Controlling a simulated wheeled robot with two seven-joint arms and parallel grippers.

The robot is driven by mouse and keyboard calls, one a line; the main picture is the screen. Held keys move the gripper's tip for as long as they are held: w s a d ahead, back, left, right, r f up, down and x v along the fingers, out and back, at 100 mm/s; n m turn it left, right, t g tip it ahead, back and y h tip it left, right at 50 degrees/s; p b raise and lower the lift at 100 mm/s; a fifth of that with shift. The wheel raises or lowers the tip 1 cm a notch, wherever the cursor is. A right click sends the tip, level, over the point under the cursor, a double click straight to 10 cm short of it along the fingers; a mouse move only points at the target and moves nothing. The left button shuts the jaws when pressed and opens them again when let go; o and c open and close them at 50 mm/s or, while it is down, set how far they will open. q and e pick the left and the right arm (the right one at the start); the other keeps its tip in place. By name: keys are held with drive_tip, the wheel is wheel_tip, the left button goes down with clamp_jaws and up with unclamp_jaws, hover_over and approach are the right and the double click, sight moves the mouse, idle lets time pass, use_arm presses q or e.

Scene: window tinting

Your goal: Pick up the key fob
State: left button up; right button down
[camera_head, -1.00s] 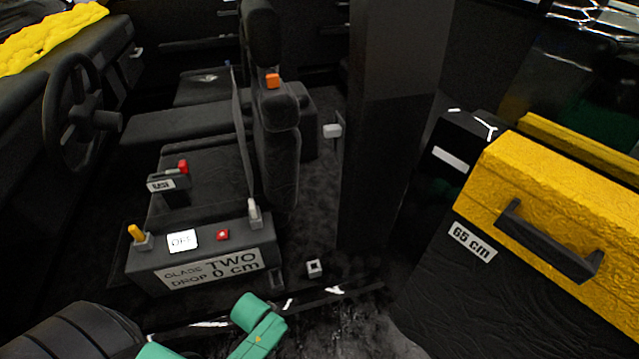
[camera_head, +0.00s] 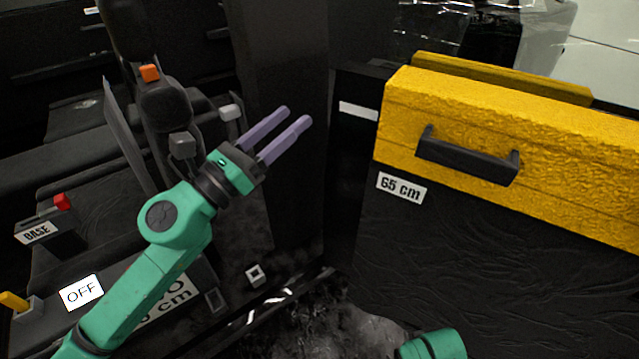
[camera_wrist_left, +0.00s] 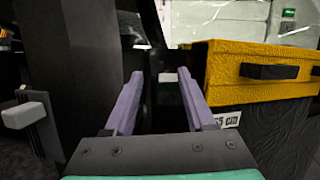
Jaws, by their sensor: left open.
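I cannot make out a thing that is surely the key fob in either view. My left gripper (camera_head: 293,116) is open, with nothing between its two purple fingers. It is raised in front of the dark pillar (camera_head: 280,190), pointing up and to the right. In the left wrist view the open fingers (camera_wrist_left: 160,80) point toward a dark gap between the pillar (camera_wrist_left: 90,65) and the yellow-topped door (camera_wrist_left: 225,60). My right gripper is out of view.
The door has a black handle (camera_head: 467,157) and a "65 cm" label (camera_head: 401,187). A black seat (camera_head: 165,105) with an orange button (camera_head: 149,73) stands left. A panel with an "OFF" card (camera_head: 82,293) is lower left. A small pale square block (camera_head: 255,275) sits near the sill.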

use_arm(q)
wheel_tip(320, 180, down, 12)
drive_tip(key=a+m+g+y, duration=0.2)
drive_tip(key=m+g+y, duration=0.5)
drive_tip(key=m, duration=1)
drive_tip(key=s+a+f+m+g+y, duration=0.15)
drive_tip(key=a+y, duration=0.35)
drive_tip(key=a, duration=0.9)
drive_tip(key=a+f+m+g+y, duration=0.3)
drive_tip(key=a+y, duration=0.3)
drive_tip(key=a, duration=0.8)
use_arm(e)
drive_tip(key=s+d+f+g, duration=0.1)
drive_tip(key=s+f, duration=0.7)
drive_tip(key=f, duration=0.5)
use_arm(q)
drive_tip(key=shift+n, duration=0.25)
drive_tip(key=b+x, duration=0.2)
drive_tip(key=x, duration=1.2)
drive_tip(key=shift+s+a+f, duration=0.1)
drive_tip(key=shift+a, duration=0.05)
drive_tip(key=shift+c, duration=0.6)
clamp_jaws()
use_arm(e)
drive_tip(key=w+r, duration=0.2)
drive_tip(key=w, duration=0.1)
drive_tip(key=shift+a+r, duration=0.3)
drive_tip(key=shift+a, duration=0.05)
